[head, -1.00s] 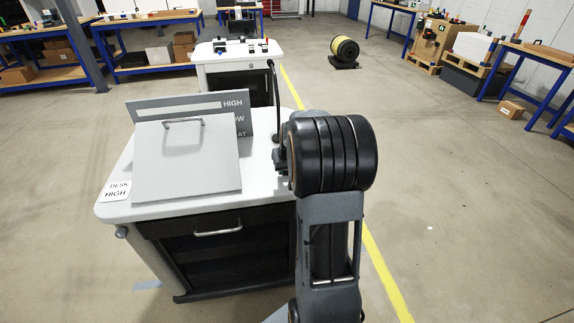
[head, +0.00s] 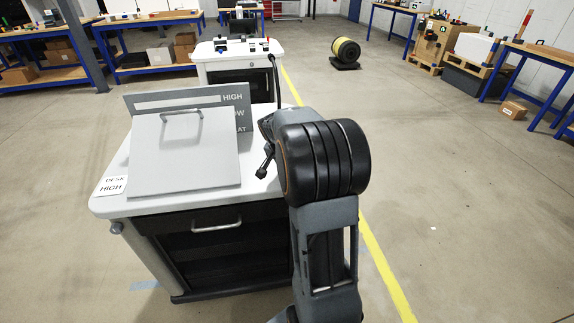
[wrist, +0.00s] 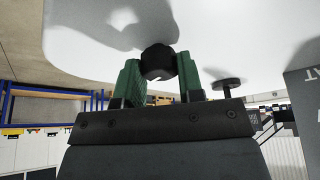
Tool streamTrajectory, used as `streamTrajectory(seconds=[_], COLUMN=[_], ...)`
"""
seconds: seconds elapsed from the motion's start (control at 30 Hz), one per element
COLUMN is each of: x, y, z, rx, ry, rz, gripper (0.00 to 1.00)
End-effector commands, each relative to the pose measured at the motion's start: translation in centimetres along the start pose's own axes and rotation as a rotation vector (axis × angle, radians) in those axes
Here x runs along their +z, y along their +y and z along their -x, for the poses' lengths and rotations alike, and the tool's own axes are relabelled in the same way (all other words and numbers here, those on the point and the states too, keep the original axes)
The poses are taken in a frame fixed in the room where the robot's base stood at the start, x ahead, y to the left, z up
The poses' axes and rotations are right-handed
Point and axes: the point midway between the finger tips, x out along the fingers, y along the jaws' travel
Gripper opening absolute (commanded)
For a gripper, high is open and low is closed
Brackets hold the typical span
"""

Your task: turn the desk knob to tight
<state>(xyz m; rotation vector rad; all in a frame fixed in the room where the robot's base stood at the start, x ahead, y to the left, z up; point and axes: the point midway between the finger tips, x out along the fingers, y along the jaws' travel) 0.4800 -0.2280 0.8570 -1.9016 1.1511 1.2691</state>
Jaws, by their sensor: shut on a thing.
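In the wrist view the two green fingers of my gripper (wrist: 158,82) stand on either side of a small black knob (wrist: 157,62), shut on it. The knob is at the edge of a pale surface with a dark shadow on it. Its pointer or marking cannot be read. In the head view my black wrist joint stands at the right side of the white desk (head: 150,206) and hides the gripper and the knob.
A grey sign (head: 243,115) with "HIGH" and partly hidden words stands behind the lid. A dark disc on a stem (wrist: 228,84) is right of the fingers in the wrist view. A second white cart (head: 237,62) stands behind.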

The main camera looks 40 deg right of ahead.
Motion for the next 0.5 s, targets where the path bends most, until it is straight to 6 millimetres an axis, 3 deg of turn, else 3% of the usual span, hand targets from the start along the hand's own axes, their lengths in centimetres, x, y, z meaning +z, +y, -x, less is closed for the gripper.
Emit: streamTrajectory(seconds=[0.5], x=[0.10], y=[0.02], z=[-0.04], rx=[0.021], ry=[-0.004], rz=[-0.049], gripper=[0.11])
